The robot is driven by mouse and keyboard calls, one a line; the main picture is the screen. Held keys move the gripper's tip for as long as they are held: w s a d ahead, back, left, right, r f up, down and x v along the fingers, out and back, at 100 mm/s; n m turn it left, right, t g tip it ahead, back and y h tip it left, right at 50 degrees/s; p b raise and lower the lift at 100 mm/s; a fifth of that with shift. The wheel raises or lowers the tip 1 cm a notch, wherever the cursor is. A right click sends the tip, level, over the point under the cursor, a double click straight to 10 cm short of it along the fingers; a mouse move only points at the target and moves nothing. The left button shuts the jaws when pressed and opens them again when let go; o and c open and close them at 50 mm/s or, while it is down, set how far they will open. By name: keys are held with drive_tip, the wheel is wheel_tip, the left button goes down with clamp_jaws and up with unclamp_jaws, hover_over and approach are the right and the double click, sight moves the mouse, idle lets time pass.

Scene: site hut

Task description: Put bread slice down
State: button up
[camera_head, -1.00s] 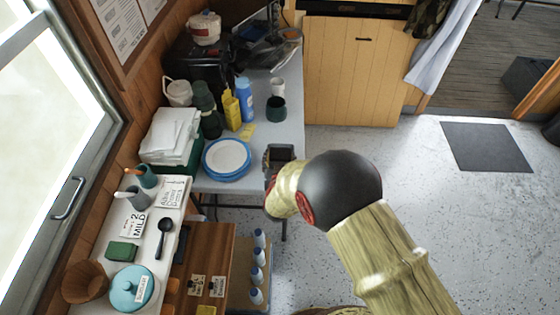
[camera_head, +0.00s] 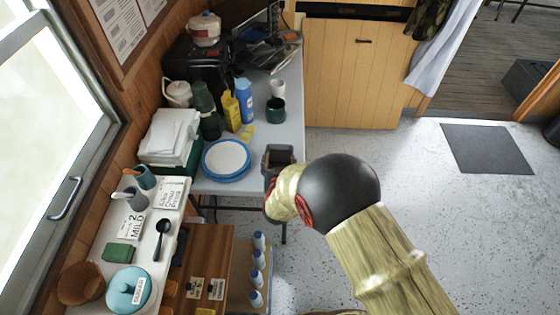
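My gripper (camera_head: 278,156) is a dark shape at the right edge of the grey-white table (camera_head: 284,112), just right of the blue-and-white plates (camera_head: 227,157). My arm's wrist hides part of it, and its fingers are too small and dark to read. I cannot make out a bread slice in or below it. A small flat yellow piece (camera_head: 247,132) lies on the table behind the plates; I cannot tell what it is.
A yellow bottle (camera_head: 231,111), blue bottle (camera_head: 244,100), dark green cup (camera_head: 275,110) and white cup (camera_head: 278,88) stand behind the plates. A white-and-green box (camera_head: 170,138) is left of them. A shelf (camera_head: 142,225) with a teal pot (camera_head: 129,290) is nearer.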

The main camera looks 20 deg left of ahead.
drive_tip(key=shift+o, duration=1.4)
drive_tip(key=shift+s+d+f, duration=0.2)
drive_tip(key=shift+s+f, duration=0.05)
drive_tip(key=shift+f, duration=0.2)
drive_tip(key=shift+s+d+f, duration=0.15)
drive_tip(key=shift+s+f, duration=0.05)
drive_tip(key=shift+f, duration=0.25)
drive_tip(key=shift+r+p, duration=0.45)
drive_tip(key=r+p+v, duration=0.1)
drive_tip(key=p+v, duration=0.2)
drive_tip(key=v, duration=0.9)
drive_tip(key=shift+w+a+r, duration=0.2)
drive_tip(key=shift+w, duration=0.1)
